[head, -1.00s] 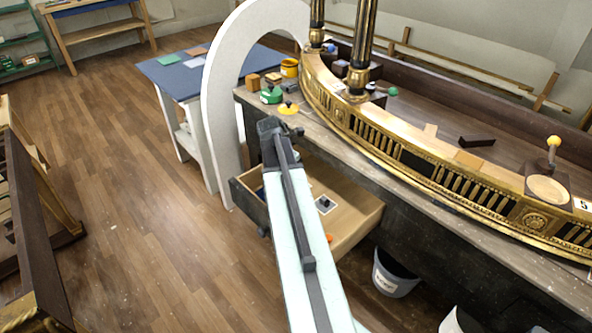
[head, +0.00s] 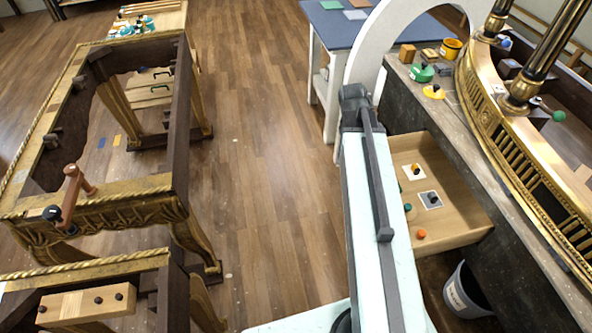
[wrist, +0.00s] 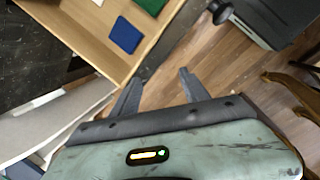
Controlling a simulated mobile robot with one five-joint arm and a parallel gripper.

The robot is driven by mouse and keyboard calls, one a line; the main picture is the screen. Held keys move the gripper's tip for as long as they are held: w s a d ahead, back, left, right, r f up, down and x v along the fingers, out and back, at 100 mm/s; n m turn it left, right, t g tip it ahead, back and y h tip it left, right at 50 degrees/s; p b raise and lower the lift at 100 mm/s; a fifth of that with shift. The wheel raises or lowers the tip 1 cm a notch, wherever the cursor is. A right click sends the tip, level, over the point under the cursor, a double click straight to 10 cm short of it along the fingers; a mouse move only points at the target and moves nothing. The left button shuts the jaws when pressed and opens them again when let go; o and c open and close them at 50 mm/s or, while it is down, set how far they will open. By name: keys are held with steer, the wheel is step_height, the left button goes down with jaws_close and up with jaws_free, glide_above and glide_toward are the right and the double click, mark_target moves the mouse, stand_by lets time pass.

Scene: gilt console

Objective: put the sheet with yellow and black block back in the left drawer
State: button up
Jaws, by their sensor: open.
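A small pale sheet with a yellow and black piece on it (head: 412,171) lies in the open drawer (head: 465,212) under the bench. A yellow disc with a black knob (head: 434,91) lies on the bench top. I cannot tell for sure which of these is the task's sheet. My gripper (wrist: 160,88) is open and empty in the wrist view, with the floor between its fingers, beside the drawer's outer wall (wrist: 160,45). In the head view my gripper cannot be made out; my arm hides the drawer's left part.
The drawer also holds a grey sheet with a black knob (head: 430,199) and a blue sheet (wrist: 125,35). A gilt table frame (head: 100,205) stands at left, a white arch (head: 370,60) behind my arm, a bucket (head: 465,290) below the drawer.

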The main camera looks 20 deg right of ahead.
steer(key=s+a+m+y, duration=0.2)
steer(key=a+m, duration=0.7)
steer(key=a, duration=1.4)
steer(key=shift+s+f, duration=0.25)
steer(key=shift+s, duration=0.2)
